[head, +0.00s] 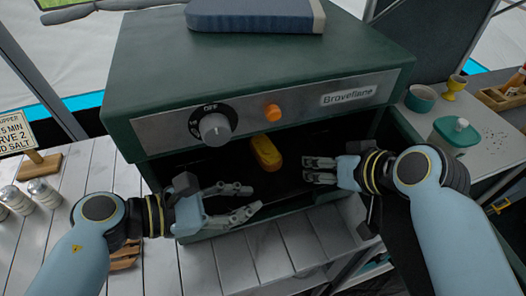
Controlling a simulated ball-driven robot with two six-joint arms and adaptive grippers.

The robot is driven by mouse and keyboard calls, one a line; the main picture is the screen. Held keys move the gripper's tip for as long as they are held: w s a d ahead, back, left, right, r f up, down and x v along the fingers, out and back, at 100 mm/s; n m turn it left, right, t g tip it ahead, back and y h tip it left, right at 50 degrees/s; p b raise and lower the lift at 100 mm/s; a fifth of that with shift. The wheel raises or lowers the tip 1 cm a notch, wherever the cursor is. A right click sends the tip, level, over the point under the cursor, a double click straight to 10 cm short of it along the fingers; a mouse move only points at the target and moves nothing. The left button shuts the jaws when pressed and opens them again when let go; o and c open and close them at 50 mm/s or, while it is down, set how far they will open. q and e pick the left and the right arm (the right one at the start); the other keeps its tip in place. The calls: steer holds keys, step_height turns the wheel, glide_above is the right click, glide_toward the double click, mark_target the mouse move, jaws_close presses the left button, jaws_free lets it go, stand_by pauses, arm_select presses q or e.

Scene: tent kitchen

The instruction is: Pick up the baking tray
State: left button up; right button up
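The oven (255,110) is dark green, and its front opening is dark inside. A yellow-orange loaf (266,153) lies in the opening on a dark flat surface (275,183) that looks like the baking tray; its edges are hard to make out. My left gripper (250,199) is at the left front of this surface, with its fingers apart and nothing visible between them. My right gripper (306,169) is at the right, level with the loaf, with a narrower gap between its fingers. I cannot tell whether either gripper touches the tray.
The oven panel has a black and grey knob (215,129) and an orange button (272,112). A blue book-like block (255,15) lies on top. Pale planks (265,245) are below the opening. Shakers (43,193) stand left; a green-lidded container (456,131) stands right.

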arm_select(q)
jaws_close()
arm_select(e)
steer(key=shift+s+f, duration=0.1)
steer(key=shift+f, duration=0.05)
jaws_close()
arm_select(q)
steer(key=shift+w+r, duration=0.1)
steer(key=shift+w+d+r, duration=0.1)
steer(key=shift+r, duration=0.05)
arm_select(e)
steer(key=shift+s, duration=0.1)
